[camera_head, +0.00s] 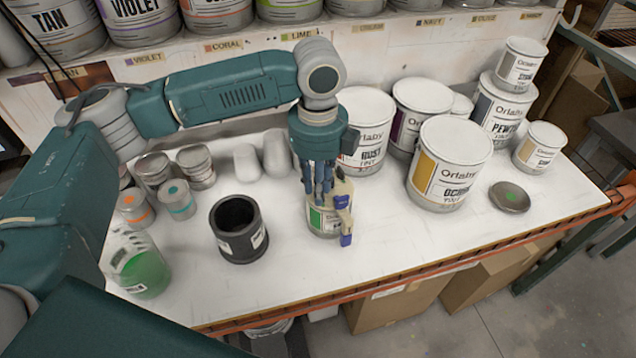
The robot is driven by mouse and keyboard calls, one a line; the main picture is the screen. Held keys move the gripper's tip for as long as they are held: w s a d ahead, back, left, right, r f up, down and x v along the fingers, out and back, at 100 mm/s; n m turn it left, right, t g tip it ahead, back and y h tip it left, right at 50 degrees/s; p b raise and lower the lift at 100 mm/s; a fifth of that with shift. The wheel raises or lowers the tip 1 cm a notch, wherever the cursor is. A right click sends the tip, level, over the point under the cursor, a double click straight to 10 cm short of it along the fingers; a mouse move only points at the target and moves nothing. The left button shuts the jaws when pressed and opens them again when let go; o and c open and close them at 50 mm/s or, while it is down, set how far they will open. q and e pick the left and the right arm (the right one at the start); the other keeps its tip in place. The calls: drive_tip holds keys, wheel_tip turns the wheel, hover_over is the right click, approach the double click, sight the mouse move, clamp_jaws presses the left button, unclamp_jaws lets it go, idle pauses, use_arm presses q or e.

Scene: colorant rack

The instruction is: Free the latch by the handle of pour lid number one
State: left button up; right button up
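A small can with a green label (315,219) stands on the white worktop, left of the large tins. A beige pour lid (343,188) sits on top of it, with blue parts; a blue piece (346,239) hangs low at the front. I cannot tell which part is the latch, and no number is readable on the lid. My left gripper (318,196) points straight down over the lid's left part, its fingers close to it. The fingers hide part of the lid. Contact and finger opening are unclear. My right gripper is not in view.
Large white tins (449,163) stand to the right and behind. A black pot (239,229), a clear cup of green liquid (141,265) and small tins (176,199) stand left. A flat round lid (509,197) lies right. The orange front edge (420,268) is near; worktop before the can is clear.

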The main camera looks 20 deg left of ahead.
use_arm(q)
drive_tip(key=shift+f, duration=0.3)
clamp_jaws()
